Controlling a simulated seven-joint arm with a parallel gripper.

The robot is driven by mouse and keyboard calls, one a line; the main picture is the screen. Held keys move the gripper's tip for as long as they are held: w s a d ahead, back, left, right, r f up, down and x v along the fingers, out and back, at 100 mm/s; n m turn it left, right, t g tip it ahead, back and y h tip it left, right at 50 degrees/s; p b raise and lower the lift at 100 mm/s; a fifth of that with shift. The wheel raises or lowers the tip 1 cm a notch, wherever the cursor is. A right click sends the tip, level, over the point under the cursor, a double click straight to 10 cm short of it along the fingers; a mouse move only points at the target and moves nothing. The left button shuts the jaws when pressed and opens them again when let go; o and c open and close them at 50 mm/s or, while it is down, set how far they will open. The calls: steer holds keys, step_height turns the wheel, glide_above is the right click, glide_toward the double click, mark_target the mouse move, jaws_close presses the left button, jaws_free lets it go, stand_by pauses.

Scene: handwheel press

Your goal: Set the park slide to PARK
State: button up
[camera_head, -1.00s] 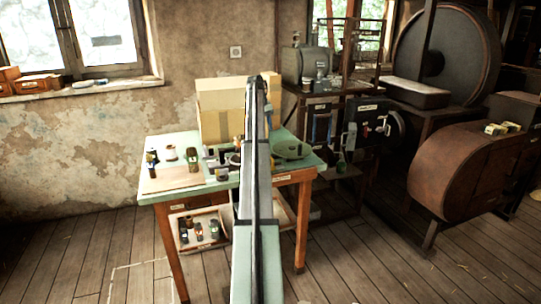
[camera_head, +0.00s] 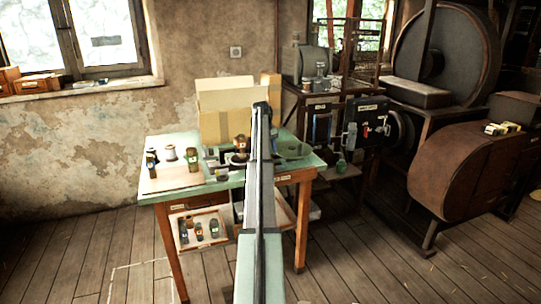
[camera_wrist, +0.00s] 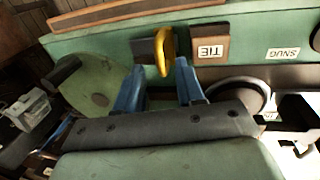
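My gripper (camera_wrist: 160,78) is open in the wrist view, its blue fingers apart with nothing between them. Just beyond the fingertips, in line with the gap, a yellow loop-like handle (camera_wrist: 165,50) stands on a dark plate by a green edge. I cannot tell whether the fingers touch it. A brown plate with an upside-down label reading TIE (camera_wrist: 210,49) is to its right, and a SNUG label (camera_wrist: 283,54) farther right. No PARK label is readable, so I cannot tell which part is the park slide. In the head view my arm hides the gripper.
A green disc with a dark knob (camera_wrist: 100,90) is left of the fingers, and a dark ring (camera_wrist: 245,96) right of them. In the head view the green-topped table (camera_head: 222,183) holds cardboard boxes (camera_head: 232,107) and small bottles. Heavy machinery (camera_head: 465,175) stands at right.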

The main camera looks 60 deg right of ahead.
steer(key=shift+s+d+f, duration=0.1)
steer(key=shift+f, duration=0.55)
steer(key=shift+s+d+f, duration=0.1)
steer(key=shift+f, duration=0.5)
steer(key=shift+c, duration=0.5)
jaws_close()
